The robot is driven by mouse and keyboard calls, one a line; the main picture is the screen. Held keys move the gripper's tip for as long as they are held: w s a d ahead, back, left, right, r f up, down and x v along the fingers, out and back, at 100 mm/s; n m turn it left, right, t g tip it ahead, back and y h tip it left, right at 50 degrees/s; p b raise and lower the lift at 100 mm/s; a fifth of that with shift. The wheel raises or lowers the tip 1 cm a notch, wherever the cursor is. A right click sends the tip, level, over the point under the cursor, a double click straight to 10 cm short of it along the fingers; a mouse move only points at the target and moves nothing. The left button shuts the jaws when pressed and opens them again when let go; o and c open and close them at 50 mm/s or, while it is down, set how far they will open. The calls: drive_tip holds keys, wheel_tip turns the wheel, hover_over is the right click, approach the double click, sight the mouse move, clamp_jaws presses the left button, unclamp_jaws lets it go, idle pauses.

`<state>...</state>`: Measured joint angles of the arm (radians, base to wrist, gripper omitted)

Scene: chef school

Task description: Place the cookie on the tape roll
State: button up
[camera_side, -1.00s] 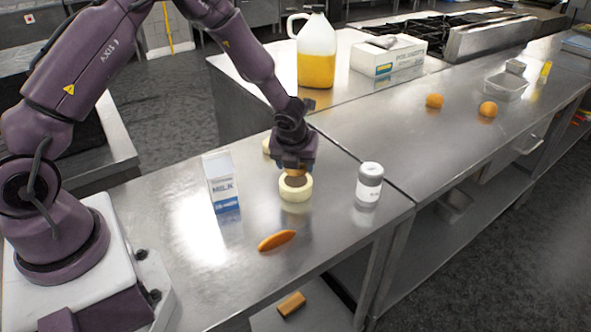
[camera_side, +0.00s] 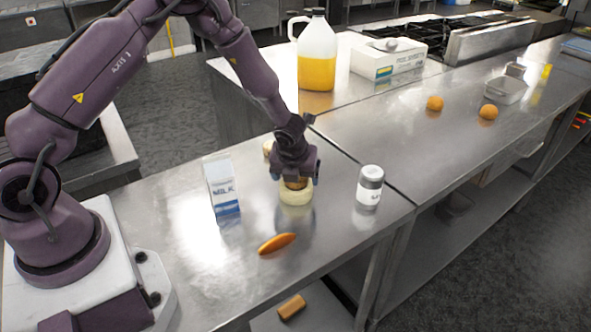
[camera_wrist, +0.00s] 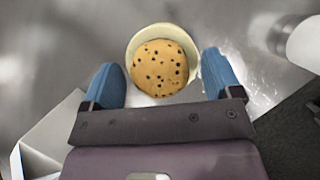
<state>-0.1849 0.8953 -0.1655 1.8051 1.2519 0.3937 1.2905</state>
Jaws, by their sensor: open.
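The cookie (camera_wrist: 159,68) is round and golden with dark chips. In the wrist view it lies on the tape roll (camera_wrist: 134,44), whose pale rim shows around its far side. In the side view the cream tape roll (camera_side: 296,196) stands on the steel table below my gripper, and the cookie (camera_side: 295,184) shows as a brown edge at its top. My gripper (camera_wrist: 165,82) is open, with a blue finger on each side of the cookie and a gap to both. It also shows in the side view (camera_side: 296,178), just above the roll.
A milk carton (camera_side: 222,186) stands left of my gripper and a grey-and-white can (camera_side: 369,186) stands right. An orange-brown oblong item (camera_side: 277,243) lies in front. Another pale round item (camera_side: 268,148) is partly hidden behind my gripper.

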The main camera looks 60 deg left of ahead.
drive_tip(key=s+d+r+n, duration=0.1)
drive_tip(key=s+r+n, duration=0.2)
drive_tip(key=r, duration=0.6)
drive_tip(key=s+d+r+n, duration=0.2)
drive_tip(key=s+r+n, duration=0.15)
drive_tip(key=r, duration=0.65)
drive_tip(key=s+d+r+n+t+h, duration=0.1)
drive_tip(key=s+d+r+n, duration=0.1)
drive_tip(key=s+r+n, duration=0.4)
drive_tip(key=s+d+r+n+t+h, duration=0.1)
drive_tip(key=s+r+n, duration=0.4)
drive_tip(key=s+n, duration=0.8)
drive_tip(key=shift+d+r+n+h, duration=0.4)
drive_tip(key=shift+n+h, duration=0.2)
drive_tip(key=shift+n, duration=0.15)
